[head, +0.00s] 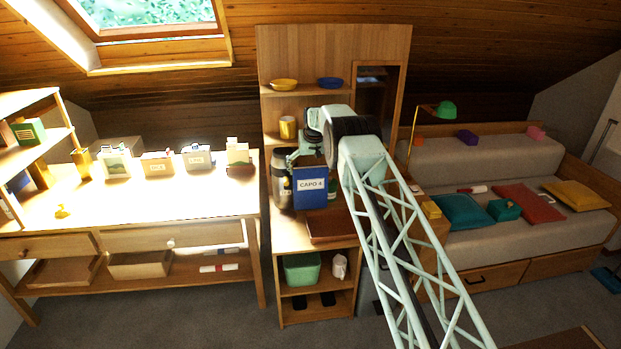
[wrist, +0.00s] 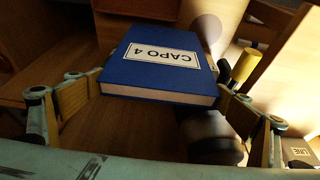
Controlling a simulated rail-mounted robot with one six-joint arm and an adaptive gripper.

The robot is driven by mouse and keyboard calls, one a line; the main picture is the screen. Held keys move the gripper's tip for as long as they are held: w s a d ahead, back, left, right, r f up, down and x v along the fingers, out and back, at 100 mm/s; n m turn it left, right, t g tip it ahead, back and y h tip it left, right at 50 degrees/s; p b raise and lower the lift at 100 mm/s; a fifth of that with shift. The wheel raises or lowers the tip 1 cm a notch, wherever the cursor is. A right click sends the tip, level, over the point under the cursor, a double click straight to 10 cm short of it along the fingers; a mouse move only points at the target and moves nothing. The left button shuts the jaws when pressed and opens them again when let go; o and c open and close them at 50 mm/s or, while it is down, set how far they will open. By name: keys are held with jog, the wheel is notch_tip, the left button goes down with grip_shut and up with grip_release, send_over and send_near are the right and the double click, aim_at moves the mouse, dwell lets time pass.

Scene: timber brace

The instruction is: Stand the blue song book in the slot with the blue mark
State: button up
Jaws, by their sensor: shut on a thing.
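The blue song book (head: 314,193) has a white label reading "CAPO 4". It is upright in the head view, in front of the tall wooden cabinet. My gripper (head: 306,150) is shut on it from above. In the wrist view the book (wrist: 165,72) sits between the two fingers of my gripper (wrist: 160,88), its label upside down there. I cannot make out a slot with a blue mark in either view. A dark blue item (head: 20,182) stands on the shelf rack at the far left, too small to identify.
A dark and steel canister (head: 281,186) stands just left of the book. A brown tray (head: 328,226) lies on the cabinet counter below it. A long desk (head: 170,200) with several labelled boxes is at left; a sofa (head: 500,160) with cushions is at right.

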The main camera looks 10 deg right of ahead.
jog(key=shift+f, duration=1.75)
jog(key=o, duration=0.9)
jog(key=shift+s+r, duration=0.1)
jog(key=shift+r, duration=0.15)
jog(key=shift+v, duration=5.85)
